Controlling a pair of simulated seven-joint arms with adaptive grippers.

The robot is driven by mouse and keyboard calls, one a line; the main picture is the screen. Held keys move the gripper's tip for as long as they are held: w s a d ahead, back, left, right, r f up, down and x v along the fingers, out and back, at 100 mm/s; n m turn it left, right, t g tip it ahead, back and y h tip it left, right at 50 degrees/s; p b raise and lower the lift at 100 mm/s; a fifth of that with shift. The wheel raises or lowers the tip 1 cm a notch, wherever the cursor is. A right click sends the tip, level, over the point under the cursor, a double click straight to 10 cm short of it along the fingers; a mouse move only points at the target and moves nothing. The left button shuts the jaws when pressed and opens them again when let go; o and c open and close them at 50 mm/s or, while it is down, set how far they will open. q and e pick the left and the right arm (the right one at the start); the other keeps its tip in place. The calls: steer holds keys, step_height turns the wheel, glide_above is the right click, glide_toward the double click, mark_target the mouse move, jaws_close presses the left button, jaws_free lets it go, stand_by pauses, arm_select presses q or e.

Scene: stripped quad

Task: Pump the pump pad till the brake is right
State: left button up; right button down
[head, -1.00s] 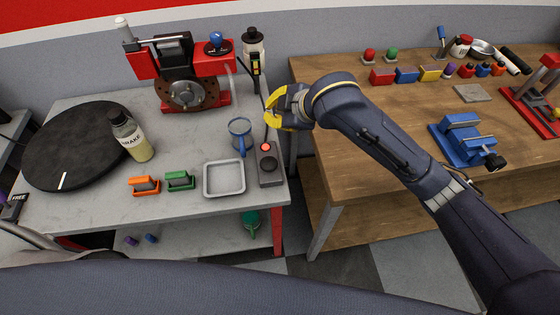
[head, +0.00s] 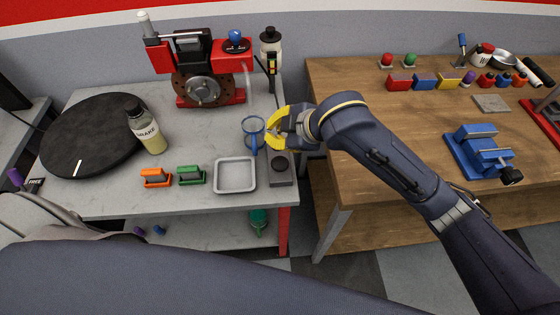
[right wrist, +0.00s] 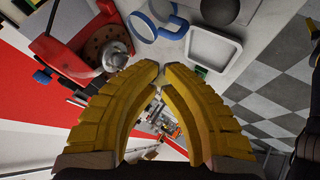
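The pump pad (head: 279,163) is a black round pad on a small grey box at the grey bench's front right corner. The pad also shows at the top of the right wrist view (right wrist: 220,10). The brake is a red caliper assembly (head: 237,96) with a brown disc (head: 203,88) at the back of the bench. My right gripper (head: 270,130) has yellow fingers drawn together, with nothing between them. It hovers behind the pump pad and beside the blue mug, hiding the box's far end. In the right wrist view the fingertips (right wrist: 162,72) nearly meet. My left gripper is not visible.
A blue mug (head: 254,134) and a grey tray (head: 235,161) stand close to the pump pad. Orange (head: 156,177) and green (head: 191,175) blocks, a fluid bottle (head: 146,130) and a black turntable (head: 92,137) lie left. A wooden bench (head: 385,130) stands right across a gap.

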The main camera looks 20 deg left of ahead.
mark_target(276, 160)
steer(key=shift+f, duration=4.1)
steer(key=shift+f, duration=0.2)
steer(key=shift+f, duration=0.2)
steer(key=shift+f, duration=1.05)
steer(key=shift+r, duration=1.5)
steer(key=shift+r, duration=2.5)
